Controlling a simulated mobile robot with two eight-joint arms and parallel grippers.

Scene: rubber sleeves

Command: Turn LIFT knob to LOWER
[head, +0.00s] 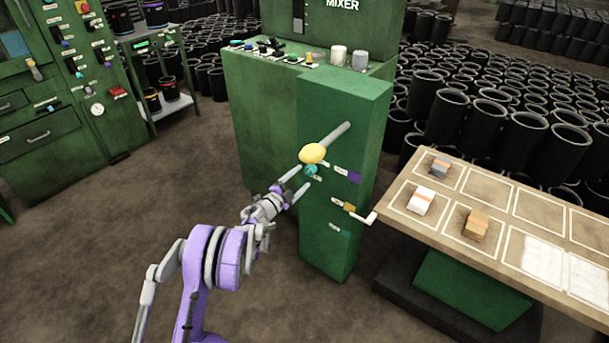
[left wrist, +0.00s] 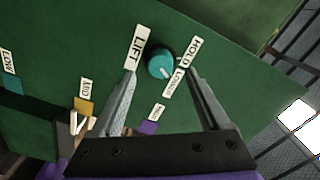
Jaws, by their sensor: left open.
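The teal LIFT knob (left wrist: 161,62) sits on the green panel in the left wrist view, with a pale pointer line on its face. White labels surround it: LIFT (left wrist: 137,47) on its left, HOLD (left wrist: 192,52) on its right and a LOWER label (left wrist: 175,83) below right. In the head view the knob (head: 311,170) is just below a yellow ball-ended lever (head: 313,153). My left gripper (head: 298,180) is open and empty, its fingers pointing at the panel. In the wrist view its fingertips (left wrist: 160,70) lie either side of the knob; contact cannot be told. My right gripper is not in view.
The green mixer cabinet (head: 265,115) carries more controls on top and colored tags below the knob. A wooden table (head: 510,238) with small blocks stands at right. Open floor lies at left.

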